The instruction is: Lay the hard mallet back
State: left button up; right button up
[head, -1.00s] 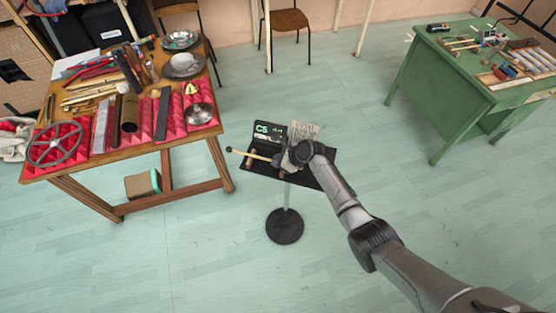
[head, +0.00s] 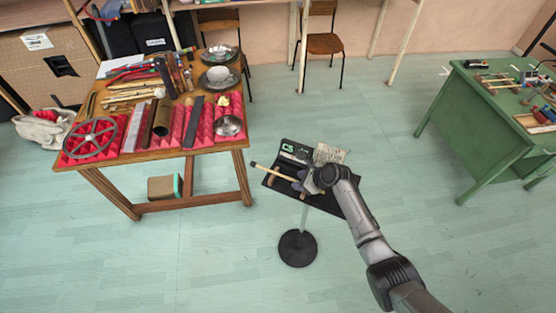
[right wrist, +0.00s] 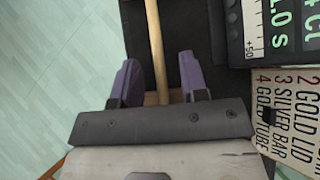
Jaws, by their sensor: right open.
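The mallet (head: 274,172) has a thin pale wooden handle and a small dark tip at its left end. It lies along the black tray of the stand (head: 329,202), apparently across small wooden rests (head: 275,178). My right gripper (head: 306,181) is over the tray at the mallet's right part and hides its right end. In the right wrist view the two purple fingers of my right gripper (right wrist: 158,75) stand apart on either side of the handle (right wrist: 154,38), with gaps on both sides. My left gripper is not in view.
A dark device with a green display (head: 293,150) and a printed card (head: 329,153) are at the tray's back. A wooden table (head: 100,166) with pink foam and percussion objects stands left. A green workbench (head: 462,130) stands right. The floor around the stand is clear.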

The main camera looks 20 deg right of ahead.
notch_tip(320, 180, up, 5)
jog(key=shift+r+p, duration=0.1)
jog(key=shift+p, duration=0.65)
jog(key=shift+r, duration=0.55)
jog(key=shift+f+b, duration=0.3)
jog(key=shift+b, duration=0.75)
jog(key=s+a+r+n+g+p, duration=0.2)
jog(key=a+r+n+g+p, duration=0.2)
jog(key=a+r, duration=0.3)
jog(key=s+a+r+n+g+p, duration=0.2)
jog(key=a+r+n+g+p, duration=0.2)
jog(key=r, duration=1.1)
jog(key=a+n+p, duration=0.2)
jog(key=a, duration=0.1)
jog(key=shift+s+r+g+p, duration=0.15)
jog(key=shift+r+g+p, duration=0.15)
jog(key=shift+g+p, duration=0.1)
